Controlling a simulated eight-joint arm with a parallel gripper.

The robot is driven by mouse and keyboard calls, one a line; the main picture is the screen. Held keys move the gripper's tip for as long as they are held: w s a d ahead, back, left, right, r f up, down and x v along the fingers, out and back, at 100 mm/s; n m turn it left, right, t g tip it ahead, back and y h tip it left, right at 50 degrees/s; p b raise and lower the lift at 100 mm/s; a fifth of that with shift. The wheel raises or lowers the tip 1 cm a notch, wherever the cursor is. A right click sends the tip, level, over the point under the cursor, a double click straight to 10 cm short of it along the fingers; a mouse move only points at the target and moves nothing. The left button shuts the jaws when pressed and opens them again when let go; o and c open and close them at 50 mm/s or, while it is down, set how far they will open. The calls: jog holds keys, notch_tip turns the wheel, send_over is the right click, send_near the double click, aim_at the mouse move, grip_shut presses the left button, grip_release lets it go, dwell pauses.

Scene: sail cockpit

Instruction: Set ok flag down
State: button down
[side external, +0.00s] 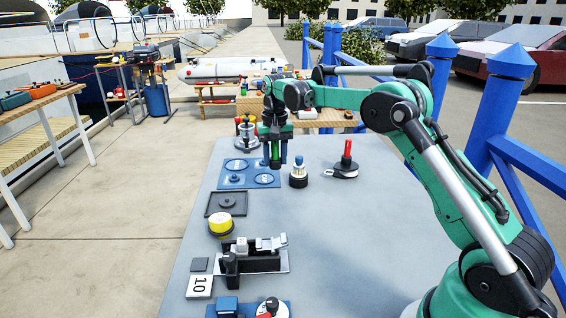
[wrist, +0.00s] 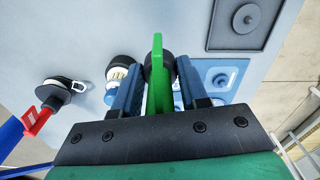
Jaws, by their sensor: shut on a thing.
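My gripper (side external: 276,160) is shut on a green flag (side external: 275,150), a flat upright piece between the two fingers. It hangs over the right edge of the blue plate (side external: 233,182), which has round marked spots. In the wrist view, my gripper (wrist: 156,72) clasps the green flag (wrist: 157,85), with a dark round part near its far end. The blue plate (wrist: 232,68) shows just to the right of the fingers. I cannot tell whether the flag's lower end touches anything.
A white-and-blue knobbed piece (side external: 298,175) stands close on the right, then a red-handled piece (side external: 346,160). A dark square plate (side external: 211,204), a yellow-topped cylinder (side external: 220,226) and a black-and-silver fixture (side external: 255,262) sit nearer. The grey table (side external: 350,240) is clear at centre right.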

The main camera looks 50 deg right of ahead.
aim_at(276, 197)
notch_tip(276, 197, down, 8)
jog(key=shift+w+f, duration=0.1)
jog(key=shift+f, duration=0.15)
jog(key=shift+c, duration=2.3)
grip_release()
jog(key=shift+f, duration=0.15)
